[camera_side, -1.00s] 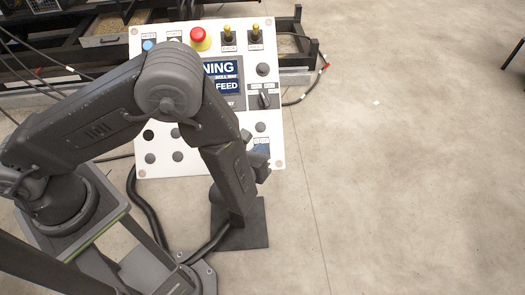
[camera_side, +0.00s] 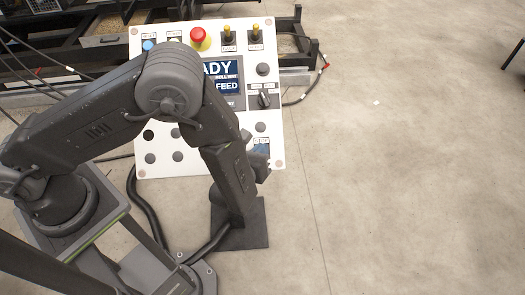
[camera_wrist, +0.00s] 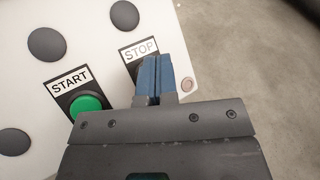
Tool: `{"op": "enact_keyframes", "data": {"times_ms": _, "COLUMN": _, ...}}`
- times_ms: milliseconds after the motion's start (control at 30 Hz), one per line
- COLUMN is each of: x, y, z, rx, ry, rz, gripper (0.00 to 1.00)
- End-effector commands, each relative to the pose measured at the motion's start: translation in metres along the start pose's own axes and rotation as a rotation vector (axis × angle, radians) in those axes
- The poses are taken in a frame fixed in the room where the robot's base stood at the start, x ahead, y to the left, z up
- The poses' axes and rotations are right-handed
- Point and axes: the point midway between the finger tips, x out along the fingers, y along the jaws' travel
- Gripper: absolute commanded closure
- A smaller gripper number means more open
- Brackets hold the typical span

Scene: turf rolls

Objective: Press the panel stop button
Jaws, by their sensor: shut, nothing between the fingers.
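The white control panel (camera_side: 185,165) stands upright in the side view, partly covered by my arm. In the wrist view my gripper (camera_wrist: 153,60) has its two blue fingertips shut together, in front of the place just below the STOP label (camera_wrist: 140,49). The stop button itself is hidden behind the fingers, so I cannot tell whether they touch it. The green START button (camera_wrist: 86,104) is to the left, under its own label. In the side view my gripper (camera_side: 261,150) is at the panel's lower right. The panel screen (camera_side: 223,75) is partly hidden and shows "ADY" and "FEED".
A red mushroom button (camera_side: 199,36), two yellow-tipped toggles (camera_side: 228,31) and a black rotary switch (camera_side: 264,98) sit higher on the panel. A dark machine frame (camera_side: 300,45) is behind it. The concrete floor (camera_side: 410,170) at right is clear.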

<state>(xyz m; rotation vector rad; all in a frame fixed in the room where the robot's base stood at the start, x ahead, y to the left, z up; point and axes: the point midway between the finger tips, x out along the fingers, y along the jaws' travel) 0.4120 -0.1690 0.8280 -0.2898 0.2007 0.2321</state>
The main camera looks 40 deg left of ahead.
Motion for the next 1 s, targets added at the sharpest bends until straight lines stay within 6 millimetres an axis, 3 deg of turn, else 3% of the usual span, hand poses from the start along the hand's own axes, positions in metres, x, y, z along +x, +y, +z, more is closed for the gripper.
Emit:
{"op": "enact_keyframes", "data": {"times_ms": 567, "x": -0.010, "y": -0.007, "z": 0.007, "rx": -0.001, "ry": 0.000, "rz": -0.002, "gripper": 1.00}}
{"op": "enact_keyframes", "data": {"times_ms": 1000, "x": -0.037, "y": -0.028, "z": 0.027, "rx": 0.000, "ry": 0.000, "rz": -0.003, "gripper": 1.00}}
